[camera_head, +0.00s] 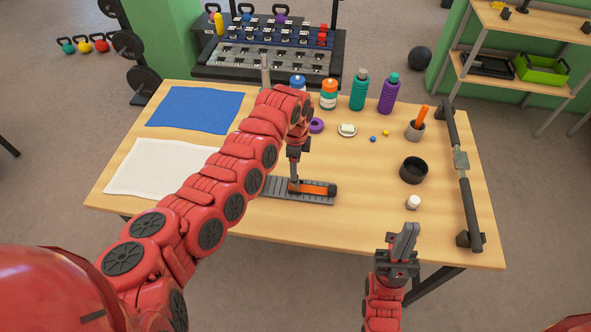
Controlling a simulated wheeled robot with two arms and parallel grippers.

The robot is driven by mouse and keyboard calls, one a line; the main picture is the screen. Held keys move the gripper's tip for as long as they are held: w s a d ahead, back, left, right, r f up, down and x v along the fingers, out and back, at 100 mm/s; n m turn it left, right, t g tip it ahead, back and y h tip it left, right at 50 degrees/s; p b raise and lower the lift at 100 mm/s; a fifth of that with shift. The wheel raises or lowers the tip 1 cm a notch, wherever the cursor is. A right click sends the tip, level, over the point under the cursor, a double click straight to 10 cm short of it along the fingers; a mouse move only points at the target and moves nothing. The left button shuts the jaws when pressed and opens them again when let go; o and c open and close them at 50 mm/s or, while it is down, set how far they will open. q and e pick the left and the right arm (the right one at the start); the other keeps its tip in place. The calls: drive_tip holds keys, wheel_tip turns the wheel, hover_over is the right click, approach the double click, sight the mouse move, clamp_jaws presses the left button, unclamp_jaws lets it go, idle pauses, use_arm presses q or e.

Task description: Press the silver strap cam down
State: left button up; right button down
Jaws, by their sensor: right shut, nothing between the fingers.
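The silver strap cam (460,160) sits midway along a black bar (470,207) at the table's right side. It is small here, and I cannot tell whether its lever is up or down. My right gripper (410,231) is shut and empty. My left gripper (294,185) points down at an orange and black object (318,188) on a grey ribbed mat (290,196). Its fingers are too small to read, and whether they touch the object is unclear.
A cup (415,130) with an orange handle stands behind. Several bottles line the back. A blue cloth (195,109) and white cloth (155,167) lie left. The front right tabletop is clear.

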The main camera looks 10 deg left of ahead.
sight(297, 182)
use_arm(q)
drive_tip(key=shift+w+f, duration=0.1)
drive_tip(key=shift+f, duration=2.65)
clamp_jaws()
